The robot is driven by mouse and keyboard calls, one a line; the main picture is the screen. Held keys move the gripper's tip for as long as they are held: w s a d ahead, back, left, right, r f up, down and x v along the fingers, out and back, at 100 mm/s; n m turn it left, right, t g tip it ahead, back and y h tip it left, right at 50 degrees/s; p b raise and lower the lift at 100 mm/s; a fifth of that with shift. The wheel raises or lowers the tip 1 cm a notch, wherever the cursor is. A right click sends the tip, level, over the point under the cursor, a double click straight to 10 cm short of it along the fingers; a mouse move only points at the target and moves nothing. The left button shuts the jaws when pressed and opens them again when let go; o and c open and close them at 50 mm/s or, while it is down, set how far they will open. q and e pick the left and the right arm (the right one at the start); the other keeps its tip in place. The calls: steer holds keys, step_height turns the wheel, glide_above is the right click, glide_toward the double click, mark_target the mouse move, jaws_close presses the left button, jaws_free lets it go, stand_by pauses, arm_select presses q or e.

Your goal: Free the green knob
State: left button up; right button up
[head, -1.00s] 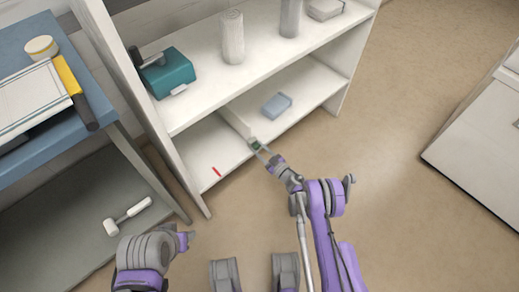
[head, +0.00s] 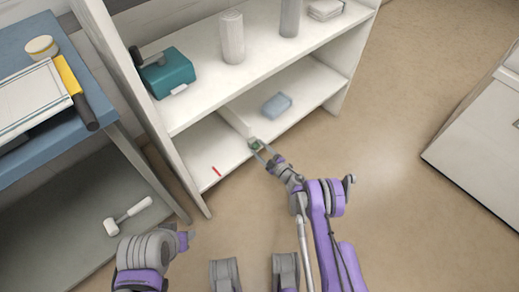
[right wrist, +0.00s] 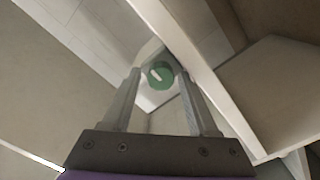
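The green knob (head: 255,144) sits at the front end of a narrow white divider (head: 237,121) on the lower shelf. In the right wrist view the round green knob (right wrist: 161,76), with a pale bar on its face, shows between my fingertips. My right gripper (head: 260,149) is at the shelf's front edge, pointing at the knob. It looks open, with a finger on each side and small gaps beside the knob; contact cannot be made out. Its fingers also show in the right wrist view (right wrist: 159,78). My left gripper (head: 187,238) is low at the left, its fingers unclear.
The lower shelf (head: 205,150) holds a red stick (head: 216,171) and a blue-grey box (head: 276,105). Above are a teal case (head: 170,74) and a white roll (head: 232,37). A mallet (head: 128,215) lies under the blue table (head: 35,150).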

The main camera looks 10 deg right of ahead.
stand_by(0.3)
steer(key=m, duration=0.5)
steer(key=shift+m, duration=0.3)
steer(key=p+v, duration=0.2)
steer(key=v, duration=0.8)
steer(key=w+d+r+m+t+h+p, duration=0.1)
steer(key=w+d+r+m+h+p, duration=0.1)
steer(key=r, duration=0.8)
steer(key=w+d+r+m+t+h+p, duration=0.1)
steer(key=w+d+r+m+h+p, duration=0.1)
steer(key=r, duration=0.9)
steer(key=w+d+r+m+h+p, duration=0.2)
steer(key=w+d+r+h+p, duration=0.1)
steer(key=r, duration=0.7)
steer(key=shift+w+d+r+m+t+h+p, duration=0.3)
steer(key=shift+d+r+t+h+p, duration=0.1)
steer(key=shift+d+h, duration=0.45)
steer(key=shift+a, duration=0.1)
